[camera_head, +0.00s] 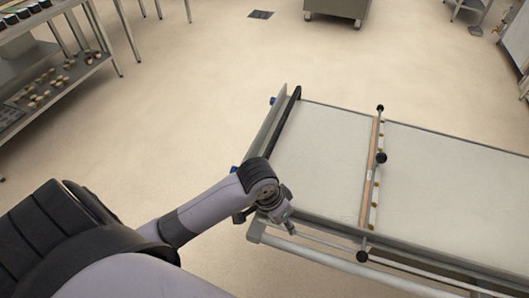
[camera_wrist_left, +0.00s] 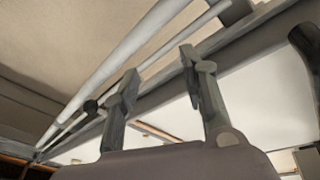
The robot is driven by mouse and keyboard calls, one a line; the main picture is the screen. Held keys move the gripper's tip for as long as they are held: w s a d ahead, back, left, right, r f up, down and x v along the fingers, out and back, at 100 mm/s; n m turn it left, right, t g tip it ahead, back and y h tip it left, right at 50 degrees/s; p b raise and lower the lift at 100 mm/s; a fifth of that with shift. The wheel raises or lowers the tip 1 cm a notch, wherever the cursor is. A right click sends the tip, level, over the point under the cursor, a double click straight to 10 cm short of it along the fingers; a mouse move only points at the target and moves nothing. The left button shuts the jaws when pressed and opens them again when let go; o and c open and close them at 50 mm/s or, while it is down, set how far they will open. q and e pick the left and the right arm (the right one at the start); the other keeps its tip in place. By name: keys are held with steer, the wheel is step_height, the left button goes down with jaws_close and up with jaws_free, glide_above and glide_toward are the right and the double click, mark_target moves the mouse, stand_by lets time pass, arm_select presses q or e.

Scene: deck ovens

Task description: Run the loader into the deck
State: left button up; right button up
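The loader (camera_head: 325,150) is a long metal frame with a pale, flat belt, reaching from the centre to the right edge of the head view. A black bar (camera_head: 275,135) runs along its left end. A wooden crosspiece (camera_head: 369,175) with black knobs lies across the belt. My left gripper (camera_head: 276,212) is at the loader's near left corner. In the left wrist view its two fingers (camera_wrist_left: 166,85) stand apart with nothing visibly clamped, and the loader's rails (camera_wrist_left: 150,45) pass beyond them. Contact with the frame cannot be told. My right gripper is out of view. No oven deck is recognisable.
A metal rack (camera_head: 55,85) with small items on its shelves stands at the upper left. A metal cabinet on castors (camera_head: 337,8) is at the top. The beige floor (camera_head: 190,120) between the rack and the loader is clear.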

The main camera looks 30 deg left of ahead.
arm_select(q)
steer(key=shift+g+y, duration=0.3)
steer(key=shift+g, duration=0.1)
steer(key=w+a, duration=0.1)
steer(key=w+a+r, duration=0.1)
steer(key=w, duration=0.1)
steer(key=w+a+r, duration=0.1)
steer(key=w, duration=0.1)
steer(key=shift+w+a+r, duration=0.1)
steer(key=shift+w+a, duration=0.15)
steer(key=shift+a, duration=0.15)
steer(key=w+a+r+n, duration=0.2)
steer(key=w+a+r, duration=0.3)
steer(key=w+a, duration=0.15)
steer(key=n+g, duration=0.1)
steer(key=n, duration=0.3)
glide_toward(265, 154)
steer(key=f, duration=0.3)
steer(key=d+f, duration=0.1)
steer(key=f, duration=0.5)
steer(key=shift+w+d, duration=0.1)
steer(key=shift+d, duration=0.15)
steer(key=shift+c, duration=0.5)
jaws_close()
